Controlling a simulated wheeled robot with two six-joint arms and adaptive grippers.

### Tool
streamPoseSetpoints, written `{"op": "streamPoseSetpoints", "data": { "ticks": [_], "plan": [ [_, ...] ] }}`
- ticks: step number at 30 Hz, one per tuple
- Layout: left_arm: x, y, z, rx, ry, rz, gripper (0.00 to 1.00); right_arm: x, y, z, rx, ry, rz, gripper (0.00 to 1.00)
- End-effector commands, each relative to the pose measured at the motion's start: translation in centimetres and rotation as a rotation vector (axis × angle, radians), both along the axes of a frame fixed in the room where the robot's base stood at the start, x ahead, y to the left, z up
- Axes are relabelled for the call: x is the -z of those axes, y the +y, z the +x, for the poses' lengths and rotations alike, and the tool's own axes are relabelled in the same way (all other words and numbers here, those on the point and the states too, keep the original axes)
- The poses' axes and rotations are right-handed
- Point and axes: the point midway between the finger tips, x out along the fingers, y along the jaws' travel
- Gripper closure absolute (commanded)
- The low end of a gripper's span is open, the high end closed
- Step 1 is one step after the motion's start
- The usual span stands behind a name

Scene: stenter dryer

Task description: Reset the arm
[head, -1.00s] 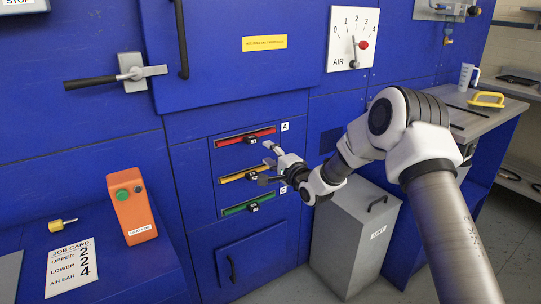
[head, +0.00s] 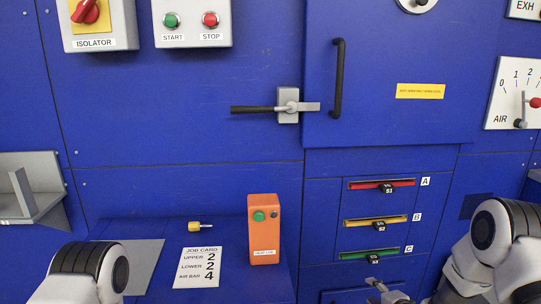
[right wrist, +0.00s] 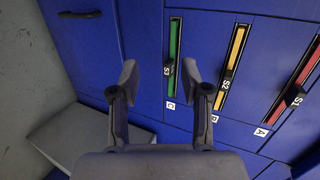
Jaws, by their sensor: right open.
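My right gripper (head: 386,290) shows at the bottom edge of the head view, below the green slot C (head: 372,253). In the right wrist view its two fingers (right wrist: 160,76) are spread with nothing between them, apart from the blue panel. The red slot A (head: 402,184) and yellow slot B (head: 358,221) are above, each with a black slider. My right arm (head: 492,240) comes in from the lower right. My left arm (head: 92,265) shows at the lower left, and its gripper is out of frame.
A door latch (head: 288,107) sticks out above.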

Motion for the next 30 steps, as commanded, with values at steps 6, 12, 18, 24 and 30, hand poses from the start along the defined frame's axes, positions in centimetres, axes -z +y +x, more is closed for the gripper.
{"op": "streamPoseSetpoints", "data": {
  "ticks": [6,12,18,24,30],
  "plan": [
    [0.0,0.0,0.0,0.0,0.0,0.0,0.0,12.7,4.5,-15.3,-0.185,0.401,-0.249,0.53],
    [0.0,0.0,0.0,0.0,0.0,0.0,0.0,17.0,5.5,-30.4,-0.514,0.706,-0.542,0.53],
    [0.0,0.0,0.0,0.0,0.0,0.0,0.0,15.9,4.6,-40.1,-0.928,0.857,-0.783,0.53],
    [-3.6,0.0,-0.1,0.0,0.002,0.0,0.0,12.1,4.2,-41.3,-1.201,0.8,-0.929,0.53],
    [-10.2,0.0,0.0,0.0,0.0,0.0,0.0,5.6,4.2,-41.2,-1.197,0.8,-0.927,0.53]
  ]
}}
